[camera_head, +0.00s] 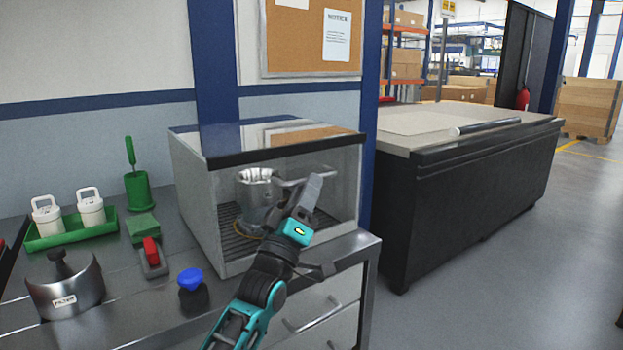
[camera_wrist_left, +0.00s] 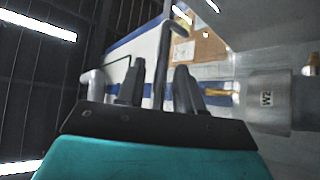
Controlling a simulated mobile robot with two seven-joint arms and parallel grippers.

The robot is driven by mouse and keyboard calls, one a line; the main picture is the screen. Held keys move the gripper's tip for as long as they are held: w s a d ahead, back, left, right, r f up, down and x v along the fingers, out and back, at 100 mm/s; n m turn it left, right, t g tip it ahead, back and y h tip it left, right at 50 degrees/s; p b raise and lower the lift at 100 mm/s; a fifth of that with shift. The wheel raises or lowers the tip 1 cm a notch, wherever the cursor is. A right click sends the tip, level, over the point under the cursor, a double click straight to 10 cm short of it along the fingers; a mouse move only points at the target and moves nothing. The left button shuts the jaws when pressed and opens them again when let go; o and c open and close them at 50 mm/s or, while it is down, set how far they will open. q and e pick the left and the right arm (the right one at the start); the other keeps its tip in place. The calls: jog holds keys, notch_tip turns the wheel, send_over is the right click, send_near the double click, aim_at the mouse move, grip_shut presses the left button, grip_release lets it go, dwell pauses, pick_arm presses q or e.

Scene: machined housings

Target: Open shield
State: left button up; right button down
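The shield (camera_head: 338,190) is the clear front panel of a grey box with a dark top edge, and it is down over the front. A grey bar handle (camera_head: 289,182) sits on its front. My left gripper (camera_head: 312,188) is at the handle. In the left wrist view, my left gripper (camera_wrist_left: 158,88) has its two dark fingers apart, with the handle bar (camera_wrist_left: 161,62) running between them and a visible gap. I cannot tell whether they touch. A metal housing (camera_head: 257,190) stands inside behind the panel, partly hidden by my arm. My right gripper is out of view.
On the bench left of the box are a green tray (camera_head: 72,240) with white canisters, a green cup (camera_head: 139,191), a red switch (camera_head: 151,252), a blue knob (camera_head: 190,280) and a metal filter pot (camera_head: 66,290). A drawer handle (camera_head: 312,318) sticks out below. Floor right is clear.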

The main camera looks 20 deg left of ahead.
pick_arm(q)
jog(key=shift+x, duration=1.5)
grip_shut()
